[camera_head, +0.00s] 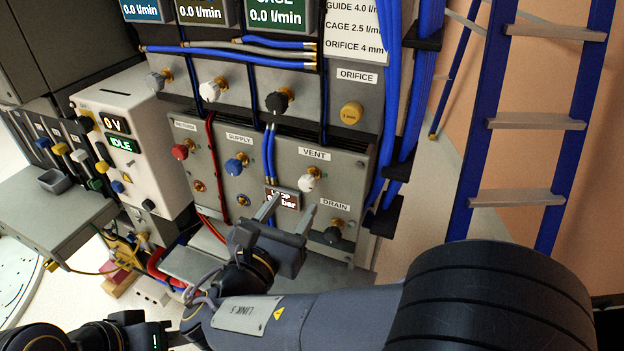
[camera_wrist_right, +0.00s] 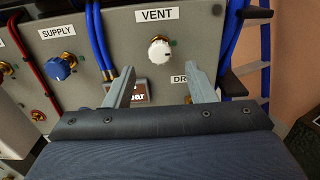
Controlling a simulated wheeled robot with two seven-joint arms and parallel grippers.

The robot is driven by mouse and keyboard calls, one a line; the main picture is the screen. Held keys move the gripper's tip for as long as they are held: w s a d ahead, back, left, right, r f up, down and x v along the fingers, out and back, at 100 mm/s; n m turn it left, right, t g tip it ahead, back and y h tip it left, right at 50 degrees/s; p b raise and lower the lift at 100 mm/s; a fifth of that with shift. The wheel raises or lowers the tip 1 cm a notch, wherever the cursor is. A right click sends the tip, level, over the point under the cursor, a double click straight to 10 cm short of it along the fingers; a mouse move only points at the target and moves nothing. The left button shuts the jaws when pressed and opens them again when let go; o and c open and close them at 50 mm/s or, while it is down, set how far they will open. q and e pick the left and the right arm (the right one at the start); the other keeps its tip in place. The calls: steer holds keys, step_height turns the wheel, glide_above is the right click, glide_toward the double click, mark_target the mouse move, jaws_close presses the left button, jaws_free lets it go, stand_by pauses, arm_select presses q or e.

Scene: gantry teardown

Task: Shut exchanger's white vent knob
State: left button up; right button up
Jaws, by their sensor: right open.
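The white vent knob (camera_head: 307,180) sits on a brass stem under the VENT label on the grey exchanger panel (camera_head: 335,163). In the right wrist view the white vent knob (camera_wrist_right: 160,49) is near the top middle, with a dark mark on its face. My right gripper (camera_head: 287,212) is open and empty, just below and in front of the knob. In the wrist view the right gripper's fingertips (camera_wrist_right: 160,72) point up at the panel, one on each side below the knob, apart from it.
A small display (camera_head: 284,198) is behind the right fingers. Blue hoses (camera_head: 391,100) run along the panel's right side; a ladder (camera_head: 535,122) stands beyond.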

mark_target(305, 188)
steer(key=x, duration=0.7)
steer(key=shift+w, duration=0.25)
steer(key=c, duration=1)
steer(key=shift+o, duration=0.2)
steer(key=shift+f, duration=0.1)
